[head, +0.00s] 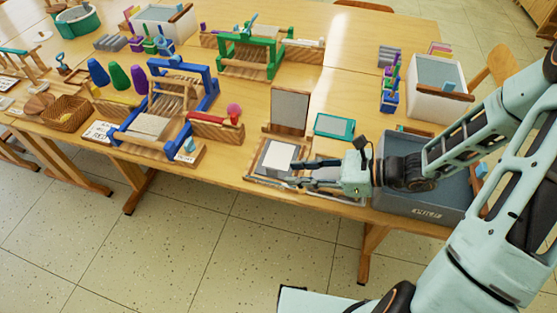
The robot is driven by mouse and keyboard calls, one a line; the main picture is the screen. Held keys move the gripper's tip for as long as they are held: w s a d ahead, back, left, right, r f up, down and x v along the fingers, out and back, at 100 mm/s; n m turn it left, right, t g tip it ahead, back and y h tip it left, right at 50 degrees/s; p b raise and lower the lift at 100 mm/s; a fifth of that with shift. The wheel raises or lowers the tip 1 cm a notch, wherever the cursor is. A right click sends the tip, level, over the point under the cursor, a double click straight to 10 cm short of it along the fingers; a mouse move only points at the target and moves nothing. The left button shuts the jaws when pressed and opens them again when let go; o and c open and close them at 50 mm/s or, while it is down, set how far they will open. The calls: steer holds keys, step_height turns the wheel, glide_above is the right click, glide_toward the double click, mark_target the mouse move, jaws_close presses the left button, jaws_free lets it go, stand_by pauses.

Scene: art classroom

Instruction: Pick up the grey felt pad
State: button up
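My gripper (293,173) is at the front edge of the table, its fingers pointing left and spread apart. It is over or beside the right side of a low wooden tray (250,177). A flat grey pad (267,170) with a paler, whitish square (279,155) on it lies in this tray, and looks like the grey felt pad. The fingers hide part of its right side. I cannot tell whether they touch it. No held object shows between the fingers.
Behind the tray stands a grey panel in a wooden frame (290,108), with a teal flat box (334,125) to its right. A grey bin (415,208) lies under my arm. A blue loom (182,95) stands left.

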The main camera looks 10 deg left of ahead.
mark_target(277, 170)
steer(key=x, duration=0.6)
steer(key=shift+w+a+b, duration=0.25)
steer(key=shift+w+b, duration=0.05)
steer(key=shift+c, duration=0.2)
jaws_close()
